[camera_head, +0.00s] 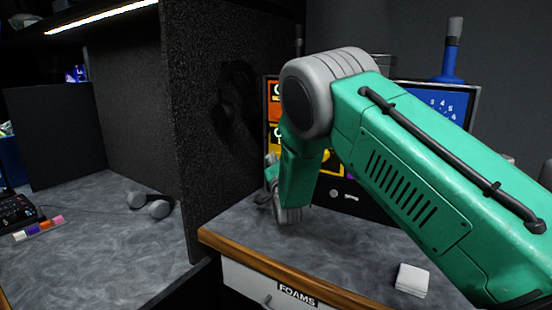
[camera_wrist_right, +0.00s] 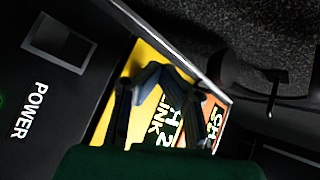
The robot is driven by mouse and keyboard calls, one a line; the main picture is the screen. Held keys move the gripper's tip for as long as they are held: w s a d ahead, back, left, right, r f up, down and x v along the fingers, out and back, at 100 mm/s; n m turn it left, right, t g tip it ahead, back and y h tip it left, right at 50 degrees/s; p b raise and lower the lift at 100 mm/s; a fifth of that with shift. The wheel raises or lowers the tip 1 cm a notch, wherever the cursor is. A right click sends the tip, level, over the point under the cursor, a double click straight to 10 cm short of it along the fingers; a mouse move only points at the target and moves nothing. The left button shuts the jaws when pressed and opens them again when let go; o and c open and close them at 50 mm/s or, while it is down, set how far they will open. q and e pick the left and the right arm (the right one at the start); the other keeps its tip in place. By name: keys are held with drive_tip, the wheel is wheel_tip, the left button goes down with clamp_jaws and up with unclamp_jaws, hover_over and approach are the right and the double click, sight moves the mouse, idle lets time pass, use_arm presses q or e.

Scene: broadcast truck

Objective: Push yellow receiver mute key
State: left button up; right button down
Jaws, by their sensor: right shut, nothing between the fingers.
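A receiver screen with coloured panels stands on the right desk, mostly behind my right arm in the head view. Its yellow panel (camera_head: 331,163) shows partly beside the green forearm. No separate mute key can be made out. My left gripper is not in view.
The receiver's black frame carries a POWER label (camera_wrist_right: 28,111) and a rocker switch (camera_wrist_right: 59,43). A dark speckled partition (camera_head: 235,130) stands left of the receiver. A white pad (camera_head: 412,279) lies on the desk. Headphones (camera_head: 150,203) lie on the left desk.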

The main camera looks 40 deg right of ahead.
drive_tip(key=shift+d, duration=0.4)
drive_tip(key=shift+s+a, duration=0.15)
drive_tip(key=shift+a, duration=0.55)
drive_tip(key=shift+a, duration=0.1)
drive_tip(key=a, duration=0.1)
drive_tip(key=s+a, duration=0.1)
drive_tip(key=a, duration=0.1)
drive_tip(key=s+a, duration=0.1)
drive_tip(key=a, duration=0.1)
drive_tip(key=shift+s+a+r, duration=0.1)
drive_tip(key=shift+s+a, duration=0.05)
drive_tip(key=shift+a, duration=0.05)
idle(0.4)
